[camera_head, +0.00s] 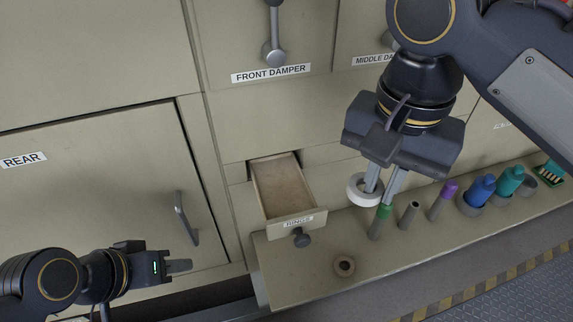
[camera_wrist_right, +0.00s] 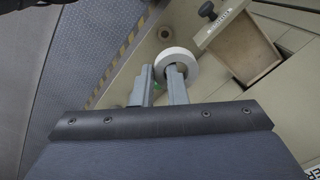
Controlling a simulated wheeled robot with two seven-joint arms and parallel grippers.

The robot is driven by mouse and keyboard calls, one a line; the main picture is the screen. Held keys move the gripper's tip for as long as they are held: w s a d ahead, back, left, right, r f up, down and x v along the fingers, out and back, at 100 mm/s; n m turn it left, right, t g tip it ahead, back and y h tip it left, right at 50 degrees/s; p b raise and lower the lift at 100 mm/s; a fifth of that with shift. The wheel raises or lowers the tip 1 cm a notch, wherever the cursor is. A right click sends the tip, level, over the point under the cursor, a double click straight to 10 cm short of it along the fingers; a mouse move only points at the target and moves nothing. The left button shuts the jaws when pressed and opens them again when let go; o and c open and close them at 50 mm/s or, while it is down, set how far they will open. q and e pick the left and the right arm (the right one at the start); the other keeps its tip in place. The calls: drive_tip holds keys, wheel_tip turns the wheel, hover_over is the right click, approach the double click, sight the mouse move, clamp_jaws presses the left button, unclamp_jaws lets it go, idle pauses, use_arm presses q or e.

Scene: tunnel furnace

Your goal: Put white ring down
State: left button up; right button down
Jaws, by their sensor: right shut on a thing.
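The white ring (camera_head: 355,195) hangs at the fingertips of my right gripper (camera_head: 381,184), above the ledge and right of the open drawer. My right gripper is shut on the ring's wall, with one finger through its hole. The wrist view also shows the ring (camera_wrist_right: 191,66) at the fingertips (camera_wrist_right: 161,74). My left gripper (camera_head: 180,266) is low at the left, in front of the furnace face and away from the ring. Its finger gap cannot be made out.
The open drawer labelled RINGS (camera_head: 285,188) looks empty. The ledge (camera_head: 300,278) carries a small round holed piece (camera_head: 344,266), a green-topped peg (camera_head: 378,222), a grey peg (camera_head: 408,214), a purple-topped peg (camera_head: 443,202) and blue (camera_head: 481,190) and teal (camera_head: 510,181) pieces. A door handle (camera_head: 185,217) sticks out above my left gripper.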

drive_tip(key=w+a+f, duration=0.1)
drive_tip(key=a, duration=0.1)
drive_tip(key=w+a+f+p, duration=0.1)
drive_tip(key=w+a, duration=0.1)
drive_tip(key=w+a+f, duration=0.1)
drive_tip(key=a, duration=0.1)
drive_tip(key=shift+w+a+f, duration=0.15)
drive_tip(key=shift+w+a, duration=0.05)
drive_tip(key=shift+w, duration=0.15)
hover_over(294, 204)
drive_tip(key=f, duration=0.3)
drive_tip(key=d+f, duration=0.1)
drive_tip(key=f, duration=0.1)
drive_tip(key=shift+s+p, duration=0.3)
drive_tip(key=shift+s, duration=0.1)
drive_tip(key=shift+w+a+f, duration=0.15)
drive_tip(key=shift+a+f, duration=0.05)
drive_tip(key=f, duration=0.3)
drive_tip(key=shift+w+a+f, duration=0.15)
drive_tip(key=shift+w+a, duration=0.05)
drive_tip(key=shift+a, duration=0.1)
drive_tip(key=shift+f, duration=0.4)
